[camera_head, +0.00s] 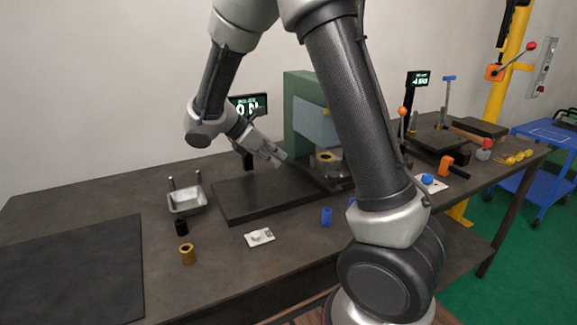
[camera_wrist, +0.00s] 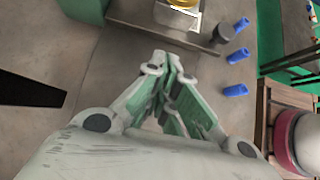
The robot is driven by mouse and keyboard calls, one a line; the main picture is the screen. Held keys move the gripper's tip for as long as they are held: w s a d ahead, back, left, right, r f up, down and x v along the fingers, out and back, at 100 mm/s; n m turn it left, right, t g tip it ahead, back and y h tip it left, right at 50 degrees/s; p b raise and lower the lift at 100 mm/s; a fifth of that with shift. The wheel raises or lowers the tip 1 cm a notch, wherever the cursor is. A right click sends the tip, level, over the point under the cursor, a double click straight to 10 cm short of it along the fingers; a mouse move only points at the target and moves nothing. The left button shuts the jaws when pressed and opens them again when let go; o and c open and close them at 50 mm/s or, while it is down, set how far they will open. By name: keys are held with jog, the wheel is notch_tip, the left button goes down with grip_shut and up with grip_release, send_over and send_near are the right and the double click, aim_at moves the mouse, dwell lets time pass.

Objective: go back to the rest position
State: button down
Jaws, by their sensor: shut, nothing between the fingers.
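My gripper (camera_wrist: 172,75) shows in the wrist view with its fingertips together and nothing between them. In the head view my gripper (camera_head: 276,158) hangs above the dark base plate, in front of the green machine (camera_head: 298,105). The chuck (camera_head: 325,160) sits at the machine with a brass-yellow ring on it, partly behind my arm. In the wrist view a yellow round part (camera_wrist: 184,3) shows at the top edge, beyond the fingertips and apart from them.
A metal tray (camera_head: 187,203), a black cylinder (camera_head: 181,226), a brass cylinder (camera_head: 187,253) and a white card (camera_head: 259,237) lie left of my arm. A blue cart (camera_head: 545,150) stands at right.

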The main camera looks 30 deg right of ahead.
jog(key=s+m, duration=0.1)
jog(key=s+a+f+m+g+y, duration=0.1)
jog(key=s+m, duration=0.1)
jog(key=s+a+m, duration=0.1)
jog(key=shift+s+f+y, duration=0.2)
jog(key=shift+s+y, duration=0.2)
jog(key=s+d+r+m+t+y, duration=0.2)
jog(key=s+r+m, duration=0.4)
jog(key=s, duration=0.4)
jog(key=s+d+r+m+t+y, duration=0.3)
jog(key=s+d+r+m+y, duration=0.1)
jog(key=s+m, duration=0.4)
notch_tip(320, 180, up, 2)
jog(key=shift+s+d+r+y, duration=0.2)
jog(key=shift+s+y, duration=0.4)
jog(key=shift+s, duration=0.4)
